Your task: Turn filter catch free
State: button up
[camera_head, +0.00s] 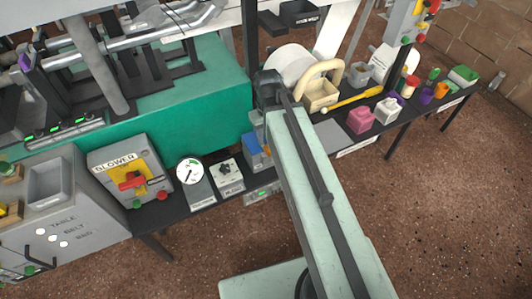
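My pale green arm reaches up from the bottom of the head view. Its dark end with my gripper (268,82) is over the back of the black bench, beside a white round body (290,62). The fingers are too small and partly hidden by the arm, so their opening does not show. I cannot make out a filter catch for certain; the arm covers part of that area. A blue box (256,152) stands just left of the arm, partly hidden by it.
A blower box (130,172) with a red switch, a round gauge (189,172) and a black-knobbed box (227,172) stand left. A cream handled bin (320,92), yellow tool (358,98), pink container (361,121) and white container (388,110) stand right. The floor at right is clear.

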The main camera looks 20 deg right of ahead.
aim_at(267, 147)
jog(key=shift+f, duration=0.65)
jog(key=shift+f+b, duration=0.1)
jog(key=shift+b, duration=0.2)
jog(key=shift+f+b, duration=1.9)
jog(key=shift+f, duration=0.05)
jog(key=shift+r, duration=0.1)
grip_shut()
